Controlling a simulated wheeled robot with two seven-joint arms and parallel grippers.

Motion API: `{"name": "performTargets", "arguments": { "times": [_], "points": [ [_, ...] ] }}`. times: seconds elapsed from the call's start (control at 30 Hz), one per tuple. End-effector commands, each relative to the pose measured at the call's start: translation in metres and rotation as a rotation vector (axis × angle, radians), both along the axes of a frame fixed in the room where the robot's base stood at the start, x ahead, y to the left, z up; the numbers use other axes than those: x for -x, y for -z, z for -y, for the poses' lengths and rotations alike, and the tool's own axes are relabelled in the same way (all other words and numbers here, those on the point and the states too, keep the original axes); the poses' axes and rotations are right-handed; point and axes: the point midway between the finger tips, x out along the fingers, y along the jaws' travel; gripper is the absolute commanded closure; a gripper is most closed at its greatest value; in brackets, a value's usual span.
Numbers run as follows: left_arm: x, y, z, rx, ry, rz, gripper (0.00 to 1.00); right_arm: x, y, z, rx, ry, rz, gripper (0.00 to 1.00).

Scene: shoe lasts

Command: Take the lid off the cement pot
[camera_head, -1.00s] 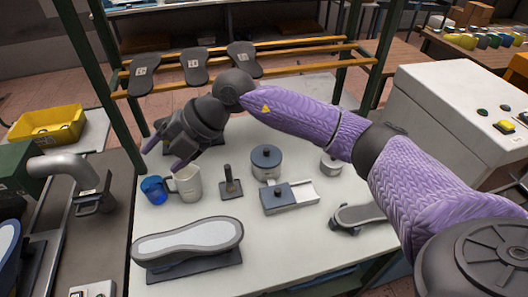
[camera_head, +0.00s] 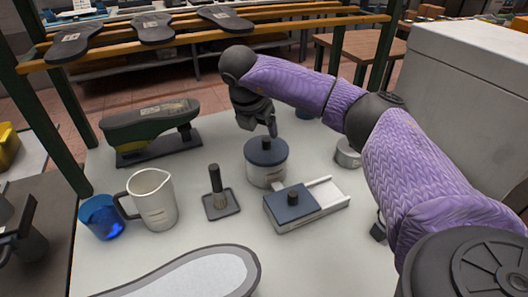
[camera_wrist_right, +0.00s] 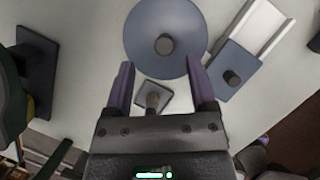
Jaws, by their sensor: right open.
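The cement pot (camera_head: 266,174) is a pale round pot standing upright on the white table. Its blue-grey lid (camera_head: 256,155), with a dark knob in the middle, is on it. In the wrist view the lid (camera_wrist_right: 145,30) is at the top centre, seen from above. My right gripper (camera_head: 258,128) is above the pot in the head view, pointing down. It is open and empty in the wrist view (camera_wrist_right: 160,62), with the lid's knob (camera_wrist_right: 165,44) lying beyond and between the fingertips. I see no contact with the lid. My left gripper is not in view.
A tray with a blue knobbed block (camera_head: 290,205) stands close in front of the pot. A brush on a stand (camera_head: 217,190), a mug (camera_head: 155,200) and a blue cup (camera_head: 101,217) are to the left. A small round tin (camera_head: 347,155) is to the right, near my arm.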

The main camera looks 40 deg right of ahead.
Motion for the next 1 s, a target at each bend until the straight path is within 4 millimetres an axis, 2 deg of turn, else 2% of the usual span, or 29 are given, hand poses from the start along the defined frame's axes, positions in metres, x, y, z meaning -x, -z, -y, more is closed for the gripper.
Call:
{"name": "performTargets", "arguments": {
  "times": [0.03,0.1,0.2,0.43,0.47,0.7,0.8,1.0],
  "points": [
    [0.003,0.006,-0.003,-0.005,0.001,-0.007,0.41,0.002,0.015,0.004,0.0,0.001,-0.004,0.28],
    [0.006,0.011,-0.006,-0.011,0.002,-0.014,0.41,0.004,0.028,0.009,0.0,0.001,-0.004,0.28],
    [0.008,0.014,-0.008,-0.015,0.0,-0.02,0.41,0.001,0.04,0.013,0.0,0.0,-0.003,0.28],
    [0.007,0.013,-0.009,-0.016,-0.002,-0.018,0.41,0.001,0.041,0.014,-0.001,-0.003,-0.001,0.28],
    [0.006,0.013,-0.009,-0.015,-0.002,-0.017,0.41,0.001,0.041,0.014,-0.001,-0.003,-0.001,0.32],
    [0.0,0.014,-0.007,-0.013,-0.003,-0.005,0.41,0.001,0.041,0.014,-0.001,-0.003,-0.001,0.83],
    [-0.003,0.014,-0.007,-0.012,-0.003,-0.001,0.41,0.001,0.041,0.014,-0.001,-0.003,-0.001,1.0],
    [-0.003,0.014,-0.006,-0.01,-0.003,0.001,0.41,0.001,0.041,0.014,-0.002,-0.002,0.0,1.0]
  ]
}}
